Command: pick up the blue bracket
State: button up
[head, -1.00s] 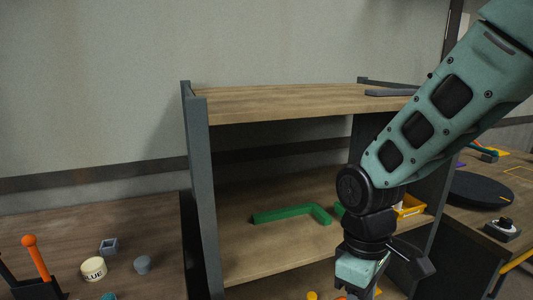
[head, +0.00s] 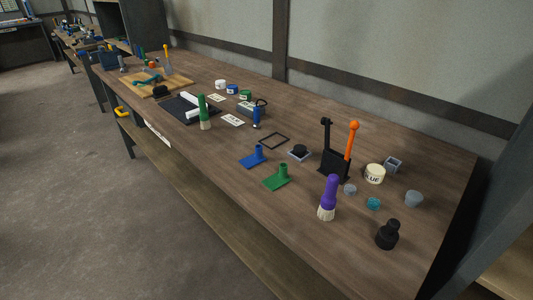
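The blue bracket (head: 253,157) stands on the long wooden workbench (head: 230,188), near its front edge in the head view. It has a flat foot and a short upright post. A green bracket (head: 277,178) of like shape stands just to its right and nearer to me. My gripper and arm are out of view, so I cannot see how the gripper stands.
A purple-handled brush (head: 328,198), a black knob-like part (head: 388,234) and a glue tub (head: 375,173) stand to the right. A black holder (head: 335,164) with an orange-handled tool (head: 351,140) rises behind. The floor (head: 70,180) in front of the bench is clear.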

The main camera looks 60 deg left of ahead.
aim_at(258, 158)
jog(key=u, duration=2.15)
jog(key=z, duration=2.45)
jog(key=u, duration=2.45)
jog(key=i+j+z, duration=0.15)
jog(key=j, duration=0.15)
jog(key=i+j+z, duration=0.2)
jog(key=j, duration=0.15)
